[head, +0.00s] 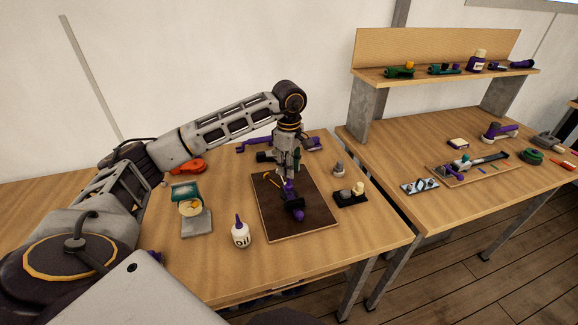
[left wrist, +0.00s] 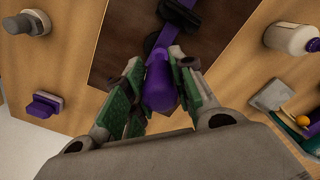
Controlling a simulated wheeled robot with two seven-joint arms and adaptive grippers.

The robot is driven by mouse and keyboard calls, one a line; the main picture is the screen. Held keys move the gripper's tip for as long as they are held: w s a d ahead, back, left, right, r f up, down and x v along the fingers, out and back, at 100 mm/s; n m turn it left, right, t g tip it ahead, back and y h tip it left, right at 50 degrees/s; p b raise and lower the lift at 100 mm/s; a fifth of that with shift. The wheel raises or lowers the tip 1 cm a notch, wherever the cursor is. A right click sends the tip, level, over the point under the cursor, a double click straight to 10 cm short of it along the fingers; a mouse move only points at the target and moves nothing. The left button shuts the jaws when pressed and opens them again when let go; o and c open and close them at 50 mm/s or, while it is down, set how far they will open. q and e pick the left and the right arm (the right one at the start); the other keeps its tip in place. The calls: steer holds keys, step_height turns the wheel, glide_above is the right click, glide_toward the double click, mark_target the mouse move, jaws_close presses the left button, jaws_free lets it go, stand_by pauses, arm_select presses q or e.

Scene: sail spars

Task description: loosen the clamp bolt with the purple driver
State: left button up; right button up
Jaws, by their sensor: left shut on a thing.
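My left gripper (head: 288,177) is over the dark board (head: 280,228) on the near table, pointing down. In the left wrist view its green-padded fingers (left wrist: 160,95) are closed on both sides of a rounded purple handle (left wrist: 161,84), which I take as the purple driver. The driver's tip is hidden. A purple and black piece (head: 294,212), likely the clamp, lies on the board just in front of the gripper. Part of it shows beyond the handle in the left wrist view (left wrist: 178,16). I cannot make out the bolt, or whether the driver touches it. My right gripper is not in view.
A white bottle (head: 240,236) stands left of the board, near a grey and green scale-like thing (head: 195,222). A black holder (head: 345,202) and a grey knob (head: 338,169) stand to the right. A red tool (head: 187,167) lies behind. A second table (head: 425,212) holds more tools.

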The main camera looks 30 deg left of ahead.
arm_select(q)
steer(key=shift+f+b, duration=0.5)
steer(key=shift+f, duration=0.2)
stand_by(0.4)
